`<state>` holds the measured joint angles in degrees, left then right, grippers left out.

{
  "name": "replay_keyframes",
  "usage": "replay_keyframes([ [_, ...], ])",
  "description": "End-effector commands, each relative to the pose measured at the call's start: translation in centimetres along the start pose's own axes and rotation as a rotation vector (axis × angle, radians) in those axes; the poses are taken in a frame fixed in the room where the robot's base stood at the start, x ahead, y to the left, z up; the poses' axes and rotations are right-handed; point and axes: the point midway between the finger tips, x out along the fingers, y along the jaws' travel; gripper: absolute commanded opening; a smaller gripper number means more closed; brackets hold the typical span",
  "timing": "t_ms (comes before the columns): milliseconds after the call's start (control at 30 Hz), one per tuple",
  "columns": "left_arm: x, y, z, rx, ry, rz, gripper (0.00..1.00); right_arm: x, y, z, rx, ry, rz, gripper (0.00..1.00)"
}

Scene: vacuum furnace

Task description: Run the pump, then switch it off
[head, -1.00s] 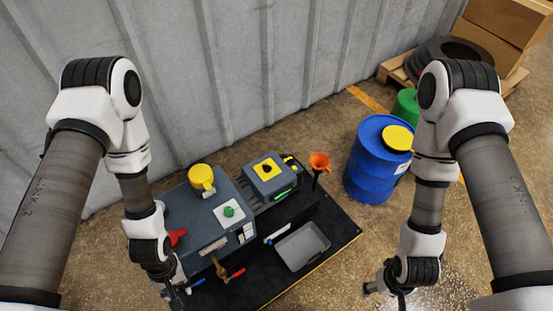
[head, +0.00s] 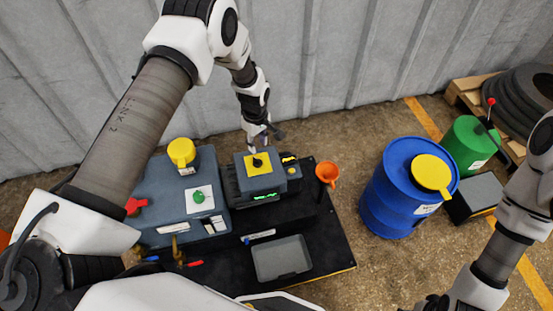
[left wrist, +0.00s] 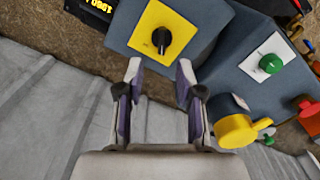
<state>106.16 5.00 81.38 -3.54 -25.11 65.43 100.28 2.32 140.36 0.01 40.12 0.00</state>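The pump unit has a grey box (head: 268,186) whose yellow plate (left wrist: 142,25) carries a black rotary knob (left wrist: 161,38). A green button (head: 199,197) on a white plate is on the larger grey housing (head: 160,200). My right gripper (head: 432,302) is at the bottom edge, mostly cut off.
A yellow cap (head: 181,152), red handle (head: 134,206) and orange funnel (head: 327,173) stand around the pump. A grey tray (head: 282,258) lies on the black base. A blue drum (head: 390,210) and green drum (head: 468,146) stand to the right. The corrugated wall (head: 330,60) is close behind.

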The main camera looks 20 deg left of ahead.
Motion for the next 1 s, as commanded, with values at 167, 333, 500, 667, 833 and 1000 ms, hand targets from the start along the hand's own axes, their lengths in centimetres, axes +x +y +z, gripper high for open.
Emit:
replay_keyframes([
  [167,1.0,0.2,-0.2,-0.002,0.001,0.007,0.36,1.3,0.0,0.1,-0.001,-0.001,0.0,0.63],
  [333,3.3,0.1,-0.1,-0.001,0.001,0.005,0.36,1.4,0.0,0.0,-0.001,-0.001,0.0,0.63],
  [500,6.7,0.1,-0.1,0.0,0.001,0.005,0.36,1.8,0.0,0.0,-0.001,-0.001,0.0,0.63],
  [667,8.3,0.1,-0.1,0.0,0.001,0.006,0.36,1.9,0.0,0.0,-0.001,-0.001,0.0,0.63],
  [833,8.4,0.1,-0.1,0.0,0.001,0.006,0.36,1.9,0.0,0.0,-0.001,-0.001,0.0,0.63],
  [1000,8.4,0.1,-0.1,0.0,0.001,0.006,0.01,1.9,0.0,0.0,-0.001,-0.001,0.0,0.63],
])
